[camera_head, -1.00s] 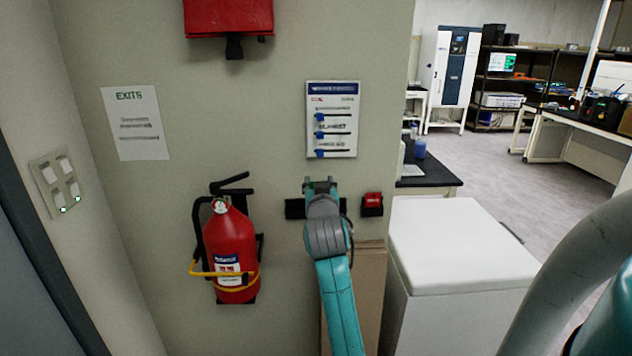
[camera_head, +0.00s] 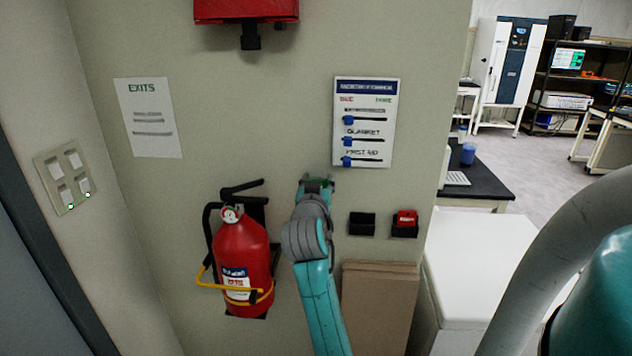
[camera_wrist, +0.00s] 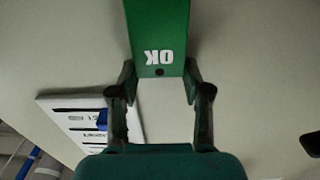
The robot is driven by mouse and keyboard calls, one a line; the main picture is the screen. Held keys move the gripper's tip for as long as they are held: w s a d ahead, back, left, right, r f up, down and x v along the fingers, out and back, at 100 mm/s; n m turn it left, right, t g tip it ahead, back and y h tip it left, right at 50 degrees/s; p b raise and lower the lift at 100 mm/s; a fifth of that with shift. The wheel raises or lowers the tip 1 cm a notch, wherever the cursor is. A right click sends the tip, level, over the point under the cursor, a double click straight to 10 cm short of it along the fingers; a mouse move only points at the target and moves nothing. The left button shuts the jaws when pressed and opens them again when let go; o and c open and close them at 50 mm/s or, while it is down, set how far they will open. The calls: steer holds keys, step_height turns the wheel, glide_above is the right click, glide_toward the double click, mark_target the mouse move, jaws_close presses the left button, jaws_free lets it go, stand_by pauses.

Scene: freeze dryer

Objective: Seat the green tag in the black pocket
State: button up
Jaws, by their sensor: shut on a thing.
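My gripper (camera_head: 317,183) is raised in front of the wall, left of and a little above an empty black pocket (camera_head: 362,223). In the wrist view my gripper (camera_wrist: 160,85) is shut on the green tag (camera_wrist: 160,30). The tag has a white "OK", which reads upside down there, and a dark hole near its lower edge. Its far end is cut off by the frame. In the head view only a small green patch shows at my gripper. A second black pocket (camera_head: 404,231) holds a red tag (camera_head: 406,217). My arm hides the wall left of the empty pocket.
A white board with blue sliders (camera_head: 364,122) hangs above the pockets. A red fire extinguisher (camera_head: 241,262) hangs left of my arm. Flat cardboard (camera_head: 378,310) leans below the pockets, beside a white chest (camera_head: 480,270). A red box (camera_head: 246,10) is higher up.

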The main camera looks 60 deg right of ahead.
steer(key=shift+w+f, duration=0.1)
steer(key=shift+w, duration=0.05)
steer(key=shift+f, duration=0.1)
steer(key=shift+f, duration=1.6)
steer(key=shift+f, duration=0.9)
stand_by(0.4)
steer(key=shift+f, duration=0.35)
steer(key=shift+f, duration=0.85)
stand_by(0.5)
steer(key=o, duration=0.8)
steer(key=shift+o, duration=0.2)
